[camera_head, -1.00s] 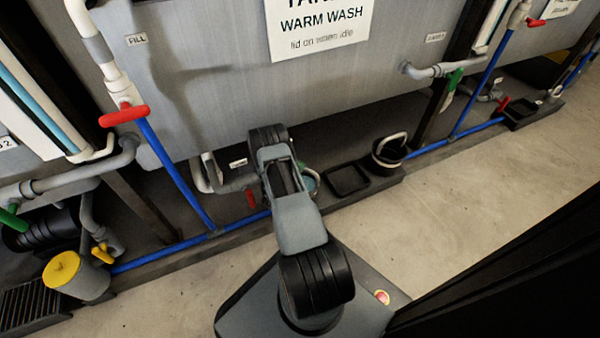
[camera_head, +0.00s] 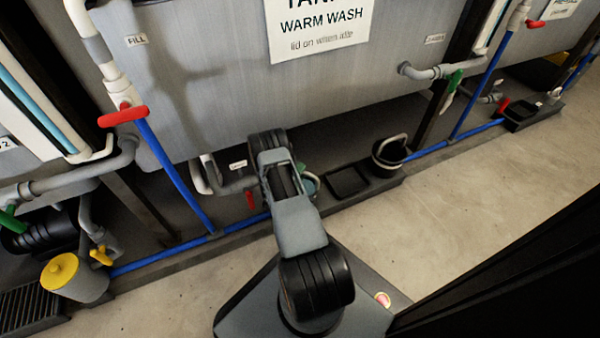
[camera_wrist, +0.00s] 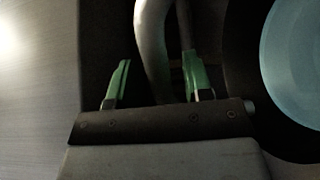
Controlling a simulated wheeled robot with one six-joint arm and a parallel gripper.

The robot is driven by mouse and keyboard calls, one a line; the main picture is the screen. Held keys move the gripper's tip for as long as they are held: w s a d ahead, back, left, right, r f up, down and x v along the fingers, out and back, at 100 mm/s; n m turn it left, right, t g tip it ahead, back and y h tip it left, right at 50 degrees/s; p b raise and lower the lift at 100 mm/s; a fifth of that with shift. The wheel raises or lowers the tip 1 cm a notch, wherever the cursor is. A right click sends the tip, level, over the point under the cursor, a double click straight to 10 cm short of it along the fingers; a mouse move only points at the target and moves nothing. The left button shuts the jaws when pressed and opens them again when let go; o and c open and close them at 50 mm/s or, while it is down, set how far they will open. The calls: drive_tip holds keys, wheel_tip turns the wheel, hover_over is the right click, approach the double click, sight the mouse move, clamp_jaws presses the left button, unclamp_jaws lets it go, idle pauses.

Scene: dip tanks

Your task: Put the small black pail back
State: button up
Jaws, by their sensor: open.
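My gripper (camera_wrist: 158,82) is open, its two green fingers apart. In the wrist view a pale curved bar (camera_wrist: 152,40) and a thinner grey bar pass between or behind the fingers; I cannot tell whether they are pipework or a handle. Right of the fingers is a round black-rimmed vessel (camera_wrist: 243,95) with pale blue inside. It shows partly behind my arm in the head view (camera_head: 312,184). A small black pail (camera_head: 380,166) with a pale raised handle stands upright on the dark ledge further right. My arm hides most of the gripper in the head view.
A square black tray (camera_head: 347,182) lies between the blue vessel and the pail. The grey warm wash tank (camera_head: 215,85) stands above, with blue pipes (camera_head: 175,175) and a red valve lever (camera_head: 123,116). A yellow-lidded canister (camera_head: 75,278) is at left. Concrete floor (camera_head: 470,200) is clear at right.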

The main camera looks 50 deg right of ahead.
drive_tip(key=shift+r, duration=0.2)
drive_tip(key=s+a+p, duration=0.2)
drive_tip(key=a+p, duration=0.1)
drive_tip(key=a, duration=0.8)
drive_tip(key=shift+s+a+p, duration=0.2)
drive_tip(key=shift+a+p, duration=0.15)
drive_tip(key=shift+a, duration=0.05)
